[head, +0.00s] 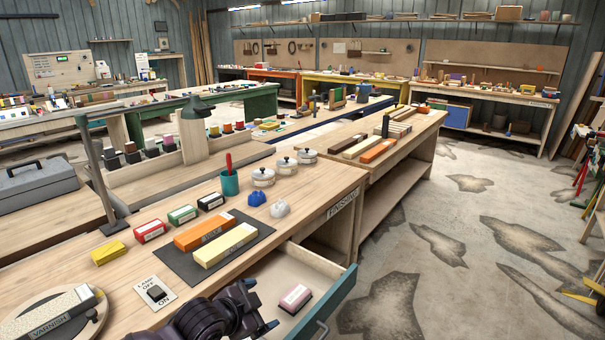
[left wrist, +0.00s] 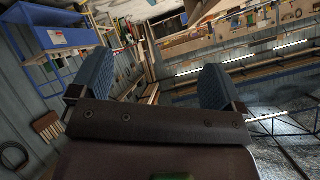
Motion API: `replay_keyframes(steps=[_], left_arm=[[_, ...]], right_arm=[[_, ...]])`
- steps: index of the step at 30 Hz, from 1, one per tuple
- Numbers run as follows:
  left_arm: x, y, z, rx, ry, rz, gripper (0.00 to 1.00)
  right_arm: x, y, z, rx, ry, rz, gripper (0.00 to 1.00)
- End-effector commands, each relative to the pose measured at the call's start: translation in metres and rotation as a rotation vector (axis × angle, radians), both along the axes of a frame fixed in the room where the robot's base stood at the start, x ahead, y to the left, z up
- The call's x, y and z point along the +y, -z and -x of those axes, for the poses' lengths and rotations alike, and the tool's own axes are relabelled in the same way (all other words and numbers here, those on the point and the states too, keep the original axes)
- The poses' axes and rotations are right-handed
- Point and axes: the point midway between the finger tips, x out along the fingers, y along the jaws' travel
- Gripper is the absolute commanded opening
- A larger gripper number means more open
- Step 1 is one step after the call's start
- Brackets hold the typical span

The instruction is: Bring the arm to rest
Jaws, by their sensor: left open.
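My left gripper (head: 260,305) is at the bottom of the head view, beside the left side of an open drawer. Its dark wrist and arm come in from the bottom edge. In the left wrist view the two blue ribbed fingers of this gripper (left wrist: 155,82) stand wide apart with nothing between them. The workbench behind the fingers is out of that view, which shows the room's walls and shelves tilted. My right gripper shows in neither view.
The open drawer (head: 338,300) holds a pink-labelled block (head: 295,298). On the bench stand a lamp switch (head: 156,293), a round varnish stand (head: 52,318), a dark mat with orange (head: 205,231) and yellow (head: 225,245) blocks, and a green cup (head: 230,183).

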Motion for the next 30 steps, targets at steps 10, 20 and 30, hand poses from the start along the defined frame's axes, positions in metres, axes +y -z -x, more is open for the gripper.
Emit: replay_keyframes(steps=[10, 20, 30], left_arm=[[0.055, 0.018, 0.052, -0.084, -0.338, 0.397, 0.94], [0.133, 0.077, 0.142, -0.065, -0.619, 0.443, 0.94], [0.178, 0.148, 0.257, 0.111, -0.841, 0.391, 0.94]], right_arm=[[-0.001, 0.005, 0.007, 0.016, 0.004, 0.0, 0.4], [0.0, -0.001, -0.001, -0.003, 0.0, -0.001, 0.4], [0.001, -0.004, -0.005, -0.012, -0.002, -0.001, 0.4]])
